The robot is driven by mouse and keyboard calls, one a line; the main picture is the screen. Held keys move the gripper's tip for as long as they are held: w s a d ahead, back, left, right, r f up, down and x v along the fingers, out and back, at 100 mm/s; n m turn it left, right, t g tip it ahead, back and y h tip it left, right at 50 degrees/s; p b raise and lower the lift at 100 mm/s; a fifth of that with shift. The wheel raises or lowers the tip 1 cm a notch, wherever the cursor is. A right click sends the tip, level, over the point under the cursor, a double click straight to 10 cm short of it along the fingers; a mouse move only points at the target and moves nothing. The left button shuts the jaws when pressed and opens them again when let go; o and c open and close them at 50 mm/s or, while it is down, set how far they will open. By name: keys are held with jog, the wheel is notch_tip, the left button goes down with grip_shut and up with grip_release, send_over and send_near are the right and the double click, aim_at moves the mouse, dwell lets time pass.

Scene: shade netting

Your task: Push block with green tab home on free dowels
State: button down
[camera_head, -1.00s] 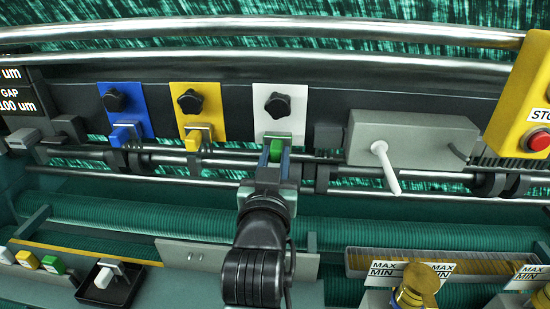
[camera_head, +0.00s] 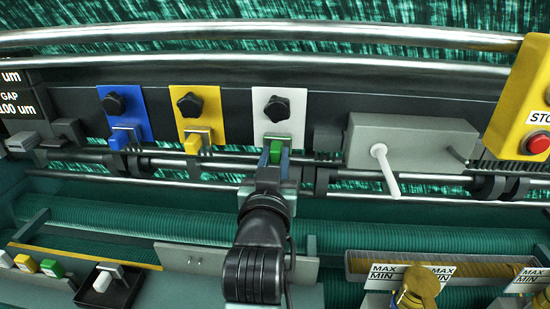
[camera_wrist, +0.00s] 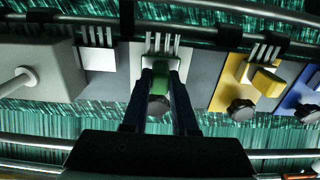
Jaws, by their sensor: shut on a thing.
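The block with the green tab (camera_head: 280,140) is at the foot of the white plate (camera_head: 291,97). In the wrist view its green tab (camera_wrist: 166,67) is between my two fingers, with a row of pale prongs (camera_wrist: 161,43) beyond it. My gripper (camera_head: 275,153) is shut on the block by this tab; it also shows in the wrist view (camera_wrist: 161,75). My fingers and arm hide much of the block in the head view. I cannot tell the dowels apart or whether a gap is left behind the block.
A yellow-tabbed block (camera_head: 194,141) and a blue-tabbed block (camera_head: 119,139) sit to the left. A grey box (camera_head: 414,147) with a white lever (camera_head: 387,170) stands to the right. Steel rails (camera_head: 420,60) run across above, and a stop box (camera_head: 526,95) is at far right.

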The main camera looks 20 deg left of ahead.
jog(key=shift+w+a, duration=0.1)
jog(key=shift+w, duration=0.3)
jog(key=shift+w+a, duration=0.1)
jog(key=shift+w, duration=0.15)
jog(key=shift+r, duration=0.1)
dwell(0.3)
jog(key=c, duration=0.6)
grip_release()
jog(key=shift+s+d+f+b, duration=0.2)
jog(key=shift+s+b, duration=0.35)
jog(key=shift+s, duration=0.1)
jog(key=b+v, duration=0.2)
jog(key=v, duration=0.3)
jog(key=b+v, duration=0.2)
jog(key=v, duration=0.4)
jog(key=shift+s+d+r, duration=0.1)
jog(key=shift+s+r, duration=0.1)
jog(key=shift+s, duration=0.05)
